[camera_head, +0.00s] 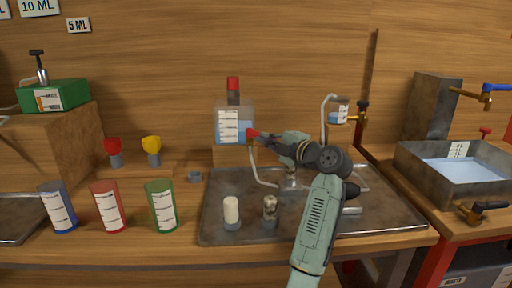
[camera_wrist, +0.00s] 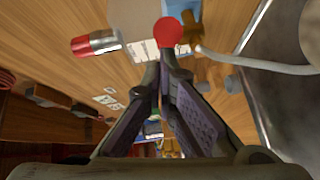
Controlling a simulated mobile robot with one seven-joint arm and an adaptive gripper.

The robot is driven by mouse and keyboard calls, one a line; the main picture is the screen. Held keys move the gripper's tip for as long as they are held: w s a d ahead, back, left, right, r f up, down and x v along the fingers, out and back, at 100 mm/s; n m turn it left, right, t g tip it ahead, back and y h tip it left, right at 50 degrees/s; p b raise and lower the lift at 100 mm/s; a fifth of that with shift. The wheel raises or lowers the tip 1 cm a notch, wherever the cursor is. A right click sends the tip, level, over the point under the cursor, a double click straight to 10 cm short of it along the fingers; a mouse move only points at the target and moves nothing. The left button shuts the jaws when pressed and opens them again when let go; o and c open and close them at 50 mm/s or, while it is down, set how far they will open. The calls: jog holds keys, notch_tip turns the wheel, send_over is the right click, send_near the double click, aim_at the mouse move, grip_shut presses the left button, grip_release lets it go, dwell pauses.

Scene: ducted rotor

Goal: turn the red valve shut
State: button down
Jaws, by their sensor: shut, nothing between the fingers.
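A clear container (camera_head: 221,110) with blue liquid and a white scale label stands behind the metal tray. A red knob (camera_head: 252,133) shows at its lower right side. I take it to be the red valve; it shows as a round red end in the wrist view (camera_wrist: 168,32). My gripper (camera_head: 264,136) is just right of the knob, pointing at it. In the wrist view my gripper (camera_wrist: 162,66) is shut and empty, its fingertips just below the knob. I cannot tell whether they touch it. The valve's turn position is unclear.
A red-topped grey cap (camera_head: 233,85) sits on the container. The metal tray (camera_head: 215,205) holds two small cylinders; a curved pipe (camera_head: 324,110) rises behind my arm. Blue, red and green cups (camera_head: 162,207) stand left. A water basin (camera_head: 410,165) with taps is right.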

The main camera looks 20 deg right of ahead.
jog(key=shift+w+d+n+g+y+b, duration=0.35)
jog(key=shift+d+n+g+y+b, duration=0.15)
jog(key=shift+d+n+y, duration=0.3)
jog(key=shift+w+d+n+g+y+b, duration=0.35)
jog(key=shift+d+n+g+y+b, duration=0.2)
jog(key=shift+d+y, duration=0.45)
jog(key=shift+w+d, duration=0.7)
jog(key=shift+w, duration=0.05)
jog(key=shift+r, duration=0.1)
jog(key=shift+a+b, duration=0.1)
jog(key=shift+b, duration=0.25)
